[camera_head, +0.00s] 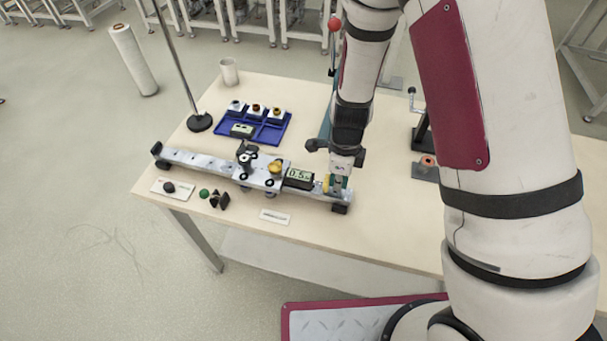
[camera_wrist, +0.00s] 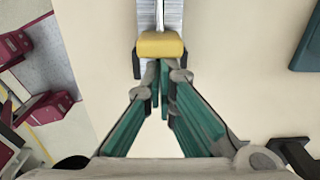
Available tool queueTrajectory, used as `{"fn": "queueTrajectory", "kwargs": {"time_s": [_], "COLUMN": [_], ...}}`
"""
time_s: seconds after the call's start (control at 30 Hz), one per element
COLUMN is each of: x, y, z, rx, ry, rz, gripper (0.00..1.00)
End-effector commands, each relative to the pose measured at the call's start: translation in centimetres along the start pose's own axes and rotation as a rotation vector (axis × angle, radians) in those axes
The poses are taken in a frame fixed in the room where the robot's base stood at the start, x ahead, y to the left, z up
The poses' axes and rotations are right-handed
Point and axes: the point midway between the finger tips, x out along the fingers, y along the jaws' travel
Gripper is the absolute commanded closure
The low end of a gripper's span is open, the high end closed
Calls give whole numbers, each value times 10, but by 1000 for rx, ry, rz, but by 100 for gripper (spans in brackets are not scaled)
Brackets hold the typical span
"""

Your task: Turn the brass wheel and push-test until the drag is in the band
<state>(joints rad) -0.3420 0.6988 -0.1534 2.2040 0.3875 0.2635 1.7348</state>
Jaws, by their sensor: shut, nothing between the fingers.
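The brass wheel (camera_head: 275,167) appears as a small round golden knob on the carriage (camera_head: 262,178) of the metal track (camera_head: 198,162). A small display (camera_head: 299,174) beside it reads about 0.5; its last characters are too small to read. My gripper (camera_head: 336,187) is at the track's right end, by a yellow piece (camera_head: 326,183). In the wrist view my gripper (camera_wrist: 163,66) has its green fingers together and empty. Their tips are just below a yellow block (camera_wrist: 160,45) on the track's end; I cannot tell whether they touch it.
A blue tray (camera_head: 268,139) with small ringed parts stands behind the track. A black-based pole (camera_head: 200,122) and a cup (camera_head: 229,72) are at the back left. Dark and green knobs (camera_head: 204,193) and a label card (camera_head: 275,216) lie in front. A crank stand (camera_head: 421,130) is right.

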Motion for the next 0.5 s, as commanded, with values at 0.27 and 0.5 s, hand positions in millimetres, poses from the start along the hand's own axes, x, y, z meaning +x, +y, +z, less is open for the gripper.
{"fn": "queueTrajectory", "kwargs": {"time_s": [0.27, 0.5], "x": [0, 0], "y": [0, 0], "z": [8, 15], "rx": [-2, -3], "ry": [0, 0], "rz": [-1, -1], "gripper": [100, 100]}}
